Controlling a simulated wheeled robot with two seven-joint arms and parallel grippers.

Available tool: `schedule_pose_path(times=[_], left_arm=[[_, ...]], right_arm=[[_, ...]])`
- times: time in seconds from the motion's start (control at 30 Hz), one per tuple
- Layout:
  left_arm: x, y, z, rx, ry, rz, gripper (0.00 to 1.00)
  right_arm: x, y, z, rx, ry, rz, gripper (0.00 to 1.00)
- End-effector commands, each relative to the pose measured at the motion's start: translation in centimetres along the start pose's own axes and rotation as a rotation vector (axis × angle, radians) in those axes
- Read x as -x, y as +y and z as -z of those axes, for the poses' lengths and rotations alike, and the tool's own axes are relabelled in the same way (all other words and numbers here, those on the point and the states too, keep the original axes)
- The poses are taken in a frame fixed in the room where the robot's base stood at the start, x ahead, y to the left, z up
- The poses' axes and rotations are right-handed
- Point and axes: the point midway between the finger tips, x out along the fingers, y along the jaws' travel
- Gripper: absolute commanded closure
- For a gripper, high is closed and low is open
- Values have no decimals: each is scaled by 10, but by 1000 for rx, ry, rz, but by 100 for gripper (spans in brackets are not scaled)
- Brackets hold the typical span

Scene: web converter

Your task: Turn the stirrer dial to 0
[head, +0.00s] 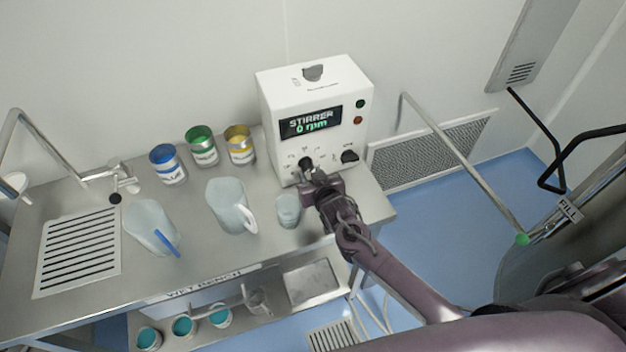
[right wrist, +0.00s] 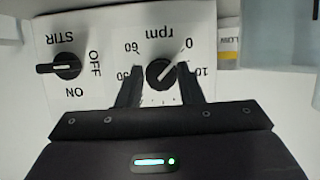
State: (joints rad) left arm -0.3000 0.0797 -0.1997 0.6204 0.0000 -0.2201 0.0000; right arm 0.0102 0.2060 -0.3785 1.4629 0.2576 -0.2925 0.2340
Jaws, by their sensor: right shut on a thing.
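The stirrer (head: 291,95) is a white box at the back right of the steel bench, and its display (head: 310,121) reads "STIRRER 0 rpm". Its black rpm dial (right wrist: 160,73) shows upside down in the right wrist view, with its white mark slanting up and right, toward the 0. My right gripper (right wrist: 159,82) is shut on this dial, one finger on each side. In the head view the right gripper (head: 309,174) is at the lower left of the stirrer's front and partly hides the dial. My left gripper is not in view.
A black STIR knob (right wrist: 67,66) with ON and OFF labels sits beside the dial. A small beaker (head: 288,211) stands close to my right gripper. A jug (head: 228,205) and blue, green and yellow tins (head: 240,145) stand further left on the bench (head: 85,300).

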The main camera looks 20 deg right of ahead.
Motion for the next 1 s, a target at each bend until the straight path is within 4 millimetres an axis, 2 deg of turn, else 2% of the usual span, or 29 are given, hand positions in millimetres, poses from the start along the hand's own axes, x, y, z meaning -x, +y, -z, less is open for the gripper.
schedule_pose_path(times=[0.03,0.2,0.23,0.4,0.77,1.0], left_arm=[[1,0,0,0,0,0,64],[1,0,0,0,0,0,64],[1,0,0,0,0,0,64],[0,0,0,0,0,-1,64],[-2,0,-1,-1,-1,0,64],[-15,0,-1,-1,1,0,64]], right_arm=[[0,-3,12,-3,26,7,89],[0,-4,12,-3,25,9,89],[0,-4,12,-3,25,9,64],[0,-3,9,-3,18,8,45],[5,-2,3,-2,11,5,45],[37,-6,-2,-3,11,3,45]])
